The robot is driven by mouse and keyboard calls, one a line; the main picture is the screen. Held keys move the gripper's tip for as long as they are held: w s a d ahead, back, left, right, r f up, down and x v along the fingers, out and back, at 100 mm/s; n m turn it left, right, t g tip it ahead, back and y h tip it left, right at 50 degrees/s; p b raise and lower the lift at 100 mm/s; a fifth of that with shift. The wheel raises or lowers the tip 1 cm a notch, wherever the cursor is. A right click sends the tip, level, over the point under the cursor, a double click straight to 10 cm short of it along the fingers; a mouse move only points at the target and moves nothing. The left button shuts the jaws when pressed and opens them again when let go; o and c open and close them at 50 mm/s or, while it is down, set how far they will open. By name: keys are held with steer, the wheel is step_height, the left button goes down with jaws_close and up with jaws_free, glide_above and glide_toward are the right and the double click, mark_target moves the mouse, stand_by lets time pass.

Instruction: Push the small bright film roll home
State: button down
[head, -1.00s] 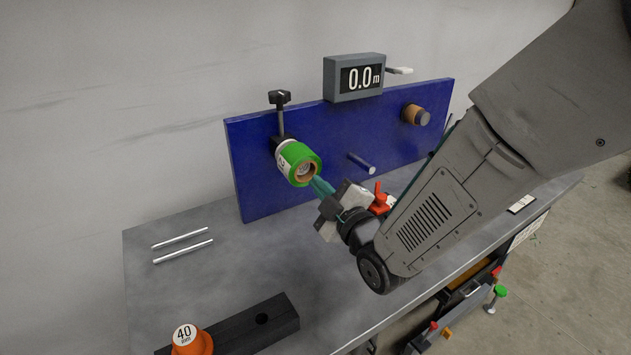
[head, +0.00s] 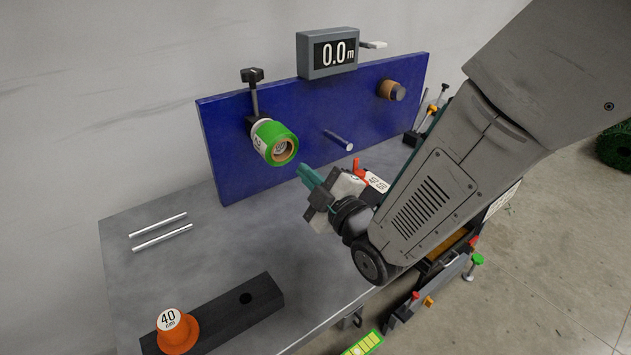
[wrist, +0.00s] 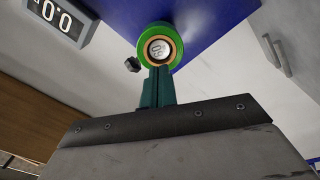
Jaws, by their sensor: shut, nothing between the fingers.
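The small bright green film roll (head: 271,141) sits on a holder at the left of the blue panel (head: 226,168), under a black clamp knob (head: 252,76). Its open end faces outward and shows a brown core with a pale numbered face inside. It also shows in the wrist view (wrist: 168,33), just beyond the fingertips. My gripper (head: 305,172) is shut and empty, with its teal fingers pointing at the roll. In the head view a small gap shows between the fingertips and the roll. In the wrist view the fingers (wrist: 157,74) overlap the roll's lower edge.
A grey display (head: 328,53) reading 0.0 m stands atop the panel. A bare peg (head: 339,140) and a brown roll (head: 390,91) are right of the green roll.

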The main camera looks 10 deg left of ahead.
mark_target(280, 147)
steer(key=shift+x, duration=3.05)
steer(key=shift+x, duration=0.85)
